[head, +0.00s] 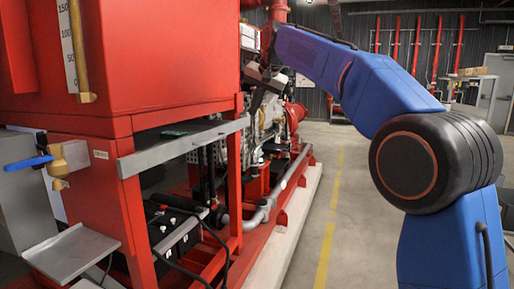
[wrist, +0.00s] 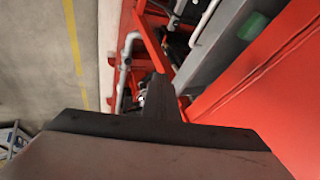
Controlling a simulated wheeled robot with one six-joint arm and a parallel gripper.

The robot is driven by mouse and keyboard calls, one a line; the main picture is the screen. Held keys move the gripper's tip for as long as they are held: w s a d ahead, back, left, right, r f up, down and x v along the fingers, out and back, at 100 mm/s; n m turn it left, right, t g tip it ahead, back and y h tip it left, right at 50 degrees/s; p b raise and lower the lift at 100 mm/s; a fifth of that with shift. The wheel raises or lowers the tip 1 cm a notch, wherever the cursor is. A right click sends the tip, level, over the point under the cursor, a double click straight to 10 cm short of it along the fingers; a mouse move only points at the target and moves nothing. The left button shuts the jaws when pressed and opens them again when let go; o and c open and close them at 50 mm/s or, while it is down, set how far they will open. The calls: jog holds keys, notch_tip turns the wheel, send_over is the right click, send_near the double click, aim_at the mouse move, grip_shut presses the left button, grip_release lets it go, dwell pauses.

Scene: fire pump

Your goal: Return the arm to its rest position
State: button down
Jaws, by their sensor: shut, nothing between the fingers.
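My blue arm rises at the right of the head view, bends at a large black joint and reaches up and left. My gripper (head: 257,103) is at its far end, dark and pointing down, in front of the engine beside the red frame. In the wrist view my gripper (wrist: 160,80) shows as a dark block with its fingers together. It is shut and holds nothing. Any contact with the frame or engine cannot be told.
The red pump frame (head: 120,125) fills the left, with a blue-handled valve (head: 58,160) and a grey ledge (head: 185,147). A grey pipe (head: 285,185) runs low along it. The floor (head: 345,190) with a yellow line is clear between frame and arm.

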jog(key=s+d+f+h, duration=0.1)
jog(key=s+d+f, duration=0.3)
jog(key=s+d, duration=0.35)
jog(key=s+d+f+n, duration=0.1)
jog(key=s+d+f, duration=0.3)
jog(key=s+d, duration=0.35)
jog(key=s+d+f+h, duration=0.1)
jog(key=s+d+f, duration=0.3)
jog(key=s+d, duration=0.35)
jog(key=s+d+f, duration=0.3)
jog(key=s+f, duration=0.5)
jog(key=s, duration=0.1)
jog(key=s+d+f+n+g+h, duration=0.1)
jog(key=s+d+f, duration=0.2)
jog(key=s+f, duration=0.6)
jog(key=s+d+f, duration=0.3)
jog(key=s+f, duration=0.6)
jog(key=shift+d+f+n+h, duration=0.25)
jog(key=shift+d+n+h, duration=0.05)
jog(key=shift+d, duration=0.1)
